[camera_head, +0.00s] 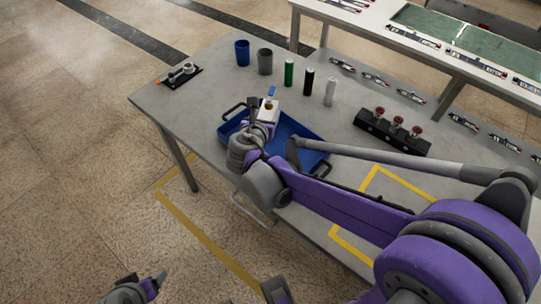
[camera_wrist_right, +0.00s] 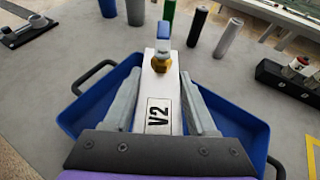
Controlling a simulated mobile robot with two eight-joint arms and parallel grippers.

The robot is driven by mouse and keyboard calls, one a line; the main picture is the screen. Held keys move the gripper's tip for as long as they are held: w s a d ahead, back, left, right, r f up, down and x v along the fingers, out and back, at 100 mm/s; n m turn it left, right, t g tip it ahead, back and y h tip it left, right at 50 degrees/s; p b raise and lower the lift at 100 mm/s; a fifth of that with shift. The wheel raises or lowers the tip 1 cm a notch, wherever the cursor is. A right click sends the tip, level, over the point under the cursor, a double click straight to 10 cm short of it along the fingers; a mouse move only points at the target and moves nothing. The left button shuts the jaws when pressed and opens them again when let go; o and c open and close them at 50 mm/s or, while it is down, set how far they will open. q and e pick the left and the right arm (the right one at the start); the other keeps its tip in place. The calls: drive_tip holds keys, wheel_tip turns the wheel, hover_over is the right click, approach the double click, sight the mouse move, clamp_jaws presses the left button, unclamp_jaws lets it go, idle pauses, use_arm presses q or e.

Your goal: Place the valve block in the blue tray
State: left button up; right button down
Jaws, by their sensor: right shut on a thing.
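The valve block (camera_wrist_right: 160,95) is white, marked V2, with a brass fitting and a blue handle on top. In the head view the valve block (camera_head: 268,112) shows beyond my right wrist, above the blue tray. My right gripper (camera_head: 260,122) is shut on it, with a grey finger on each side in the right wrist view (camera_wrist_right: 160,105). The blue tray (camera_head: 312,150) has black handles and lies on the grey table. The wrist and forearm hide part of it. Part of my left arm's end (camera_head: 150,285) shows at the bottom; its jaws are unclear.
On the grey table (camera_head: 215,95) stand a blue cup (camera_head: 242,53), a grey cup (camera_head: 264,61) and green, black and grey cylinders (camera_head: 308,82). A black block with red knobs (camera_head: 393,131) is at right. A black tool plate (camera_head: 180,75) lies at the left corner.

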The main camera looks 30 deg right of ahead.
sight(278, 142)
use_arm(q)
wheel_tip(278, 142, down, 7)
drive_tip(key=b, duration=0.4)
drive_tip(key=shift+w+r+b, duration=0.2)
drive_tip(key=shift+b, duration=0.15)
use_arm(e)
drive_tip(key=shift+m+g+h, duration=0.7)
drive_tip(key=shift+m+h, duration=0.1)
drive_tip(key=shift+m, duration=0.1)
drive_tip(key=d+f, duration=0.1)
drive_tip(key=f, duration=0.1)
drive_tip(key=s+d+f, duration=0.1)
drive_tip(key=f, duration=0.2)
drive_tip(key=s+d+f, duration=0.1)
drive_tip(key=f, duration=0.2)
drive_tip(key=shift+d, duration=0.1)
drive_tip(key=shift+f, duration=0.15)
use_arm(q)
drive_tip(key=shift+f, duration=0.1)
use_arm(e)
drive_tip(key=shift+c, duration=1)
unclamp_jaws()
